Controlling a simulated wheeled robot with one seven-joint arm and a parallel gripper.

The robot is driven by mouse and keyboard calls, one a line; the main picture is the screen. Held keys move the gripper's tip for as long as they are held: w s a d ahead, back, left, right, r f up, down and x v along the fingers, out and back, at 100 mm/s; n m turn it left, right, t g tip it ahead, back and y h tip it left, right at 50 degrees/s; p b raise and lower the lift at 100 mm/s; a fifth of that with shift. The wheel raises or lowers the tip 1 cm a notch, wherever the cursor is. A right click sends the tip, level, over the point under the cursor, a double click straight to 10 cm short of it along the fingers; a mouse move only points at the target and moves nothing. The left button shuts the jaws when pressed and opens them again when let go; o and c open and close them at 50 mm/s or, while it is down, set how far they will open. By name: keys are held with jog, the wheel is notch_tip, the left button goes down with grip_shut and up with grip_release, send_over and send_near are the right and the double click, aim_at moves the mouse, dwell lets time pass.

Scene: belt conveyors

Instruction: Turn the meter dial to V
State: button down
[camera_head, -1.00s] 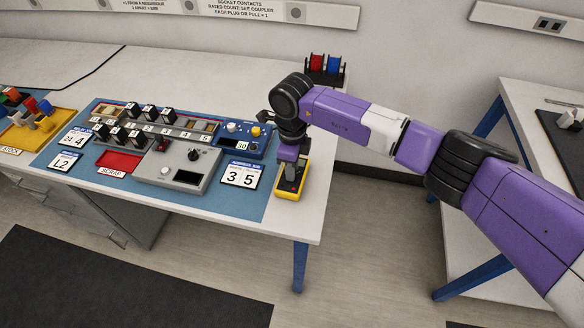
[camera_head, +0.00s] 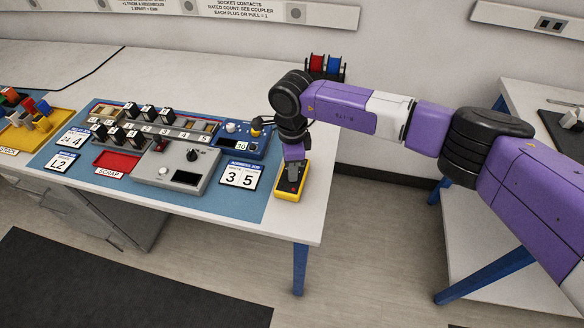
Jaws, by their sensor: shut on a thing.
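The meter (camera_head: 291,191) is a yellow box with a dark face at the right front corner of the table, beside the blue mat. My gripper (camera_head: 294,178) points down over the meter's face and is shut at the dial. The dial itself and its markings are hidden behind the gripper or too small to read, so I cannot tell which letter it points to.
Left of the meter stand a "3 5" card (camera_head: 241,175), a grey box with a black knob (camera_head: 180,170) and a blue unit (camera_head: 238,140). A red scrap tray (camera_head: 118,161) lies farther left. A rack with red and blue spools (camera_head: 326,67) stands behind my arm.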

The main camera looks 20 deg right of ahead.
jog(key=c, duration=1.2)
grip_release()
jog(key=shift+r+b, duration=0.5)
jog(key=shift+r, duration=3.45)
